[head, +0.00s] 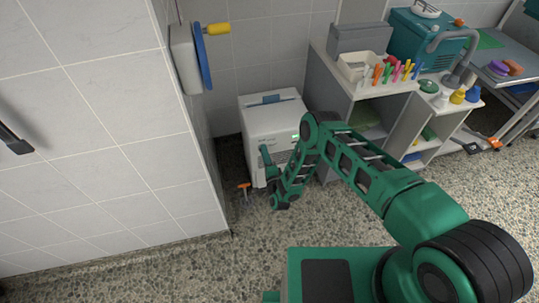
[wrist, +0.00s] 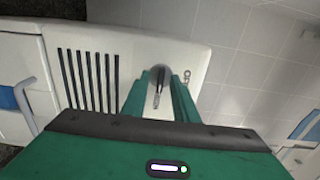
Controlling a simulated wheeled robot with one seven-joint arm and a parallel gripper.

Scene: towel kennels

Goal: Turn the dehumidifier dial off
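The white dehumidifier (head: 272,114) stands on the floor against the back wall, with a blue strip on its top. Its front panel (wrist: 128,52) fills much of the wrist view, with dark vent slots left of the dial. In the head view my arm hides part of the dehumidifier's front and the dial cannot be made out.
A grey shelf unit (head: 332,70) with a bin, coloured pegs and bottles stands right of the dehumidifier. A tiled wall (head: 110,120) stands close on the left. An orange-handled item (head: 243,186) is on the floor nearby. The speckled floor in front is clear.

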